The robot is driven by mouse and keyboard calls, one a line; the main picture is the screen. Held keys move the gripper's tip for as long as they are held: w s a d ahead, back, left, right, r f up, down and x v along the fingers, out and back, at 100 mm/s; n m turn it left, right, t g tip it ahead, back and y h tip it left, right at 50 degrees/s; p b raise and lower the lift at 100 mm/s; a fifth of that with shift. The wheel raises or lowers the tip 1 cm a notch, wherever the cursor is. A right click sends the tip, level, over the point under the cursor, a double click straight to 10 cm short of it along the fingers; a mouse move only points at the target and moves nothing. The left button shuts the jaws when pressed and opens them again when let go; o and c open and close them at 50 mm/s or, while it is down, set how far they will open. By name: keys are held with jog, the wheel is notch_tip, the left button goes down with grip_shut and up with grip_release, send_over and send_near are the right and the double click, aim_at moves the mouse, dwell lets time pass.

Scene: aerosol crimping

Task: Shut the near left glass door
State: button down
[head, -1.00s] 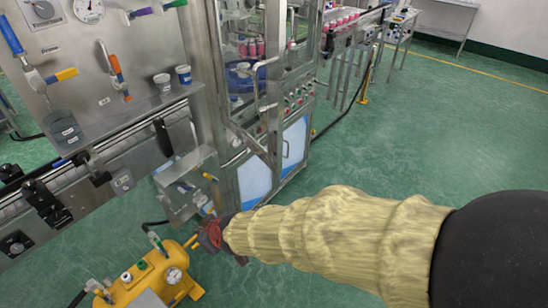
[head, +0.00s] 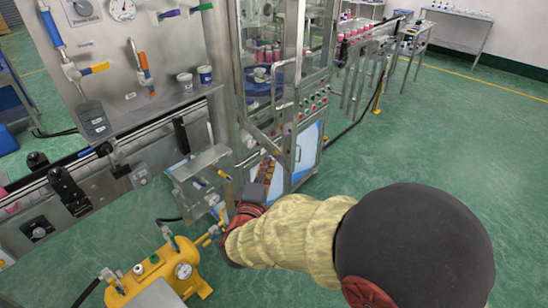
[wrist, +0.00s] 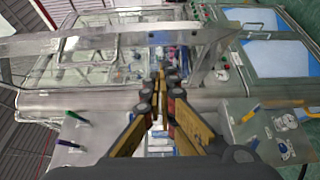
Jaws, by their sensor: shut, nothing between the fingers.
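The near left glass door stands swung open toward me in the head view, with its metal frame (head: 264,143) and its long bar handle (head: 277,82) showing. In the wrist view a long metal frame bar (wrist: 100,43), which looks like this door's edge, crosses the upper part of the picture. My gripper (head: 267,168) is below the door's lower corner in the head view, in front of the cabinet's lower panels. In the wrist view my gripper (wrist: 160,82) has its fingers together and empty, pointing toward the bar. I cannot tell whether they touch it.
A yellow pump unit (head: 155,270) stands on the floor at lower left. A steel panel with valves and a gauge (head: 122,10) is at left, with a small steel bracket box (head: 200,170) close to my gripper. Green floor (head: 440,150) is open to the right.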

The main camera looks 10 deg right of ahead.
jog(key=b, duration=0.3)
send_near(287, 132)
jog(key=w+a, duration=0.2)
jog(key=shift+w+d+f+b, duration=0.1)
jog(key=shift+w+d+b, duration=0.1)
jog(key=shift+w+d, duration=0.35)
jog(key=shift+w+d+b, duration=0.2)
jog(key=shift+d, duration=0.5)
jog(key=shift+w+d+f+b, duration=0.1)
jog(key=shift+w+d+b, duration=0.1)
jog(key=shift+w+d, duration=0.35)
jog(key=shift+s+d, duration=0.1)
jog(key=shift+d, duration=0.05)
